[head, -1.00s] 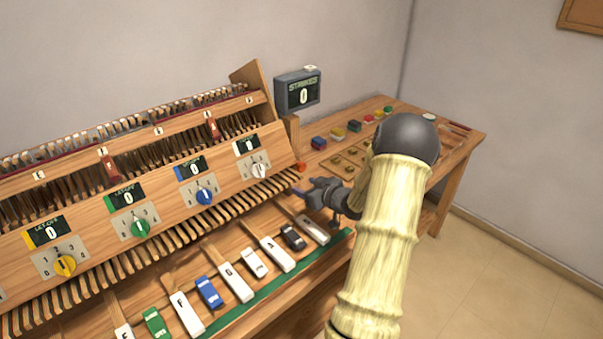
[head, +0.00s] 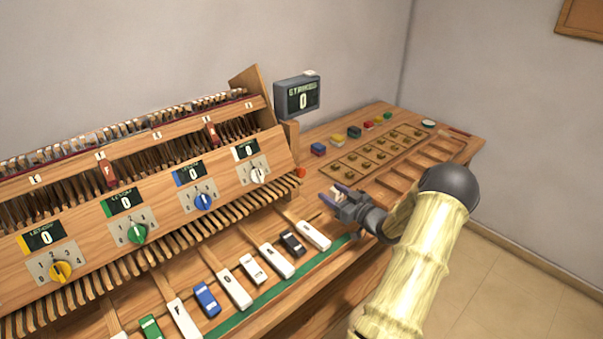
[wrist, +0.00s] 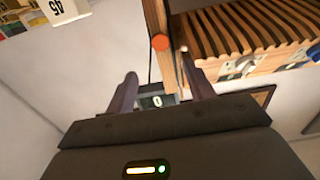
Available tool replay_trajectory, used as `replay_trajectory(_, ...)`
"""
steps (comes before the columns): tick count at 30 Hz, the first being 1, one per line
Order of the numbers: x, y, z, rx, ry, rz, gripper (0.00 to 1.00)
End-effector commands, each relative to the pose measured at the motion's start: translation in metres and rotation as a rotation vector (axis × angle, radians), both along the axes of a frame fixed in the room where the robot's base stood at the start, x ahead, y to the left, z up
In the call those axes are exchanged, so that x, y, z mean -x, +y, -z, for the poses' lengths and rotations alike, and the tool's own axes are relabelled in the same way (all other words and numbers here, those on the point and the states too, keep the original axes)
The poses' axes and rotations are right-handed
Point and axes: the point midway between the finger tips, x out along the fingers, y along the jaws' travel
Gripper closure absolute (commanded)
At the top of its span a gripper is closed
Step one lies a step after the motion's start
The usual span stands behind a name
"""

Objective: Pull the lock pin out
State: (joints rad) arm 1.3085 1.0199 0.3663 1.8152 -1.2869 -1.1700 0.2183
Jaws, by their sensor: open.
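A small orange-red round knob (head: 300,172), which looks like the lock pin, sits at the right end of the slatted wooden rail. It also shows in the wrist view (wrist: 160,42) as an orange disc on the end of a wooden upright, just beyond the fingertips and roughly between them. My gripper (head: 334,194) is open and empty, to the right of and below the knob in the head view. Its purple-grey fingers (wrist: 160,72) are apart in the wrist view, with no contact on the knob visible. The pin's shaft is hidden.
A strikes display (head: 298,96) reading 0 stands behind the knob. Keys (head: 276,260) lie below the slatted rail. Dials (head: 203,201) line the sloped panel. On the right, a wooden bench (head: 440,150) holds colored blocks and trays. Open space lies around my gripper.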

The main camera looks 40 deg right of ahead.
Motion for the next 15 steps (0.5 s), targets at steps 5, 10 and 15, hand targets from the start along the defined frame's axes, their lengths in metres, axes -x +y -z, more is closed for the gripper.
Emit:
replay_trajectory(5, -0.032, 0.004, -0.002, 0.0, -0.001, -0.003, 0.46)
replay_trajectory(10, -0.062, 0.006, -0.002, -0.001, -0.002, -0.001, 0.46)
replay_trajectory(15, -0.092, 0.008, -0.001, -0.001, 0.0, -0.001, 0.46)
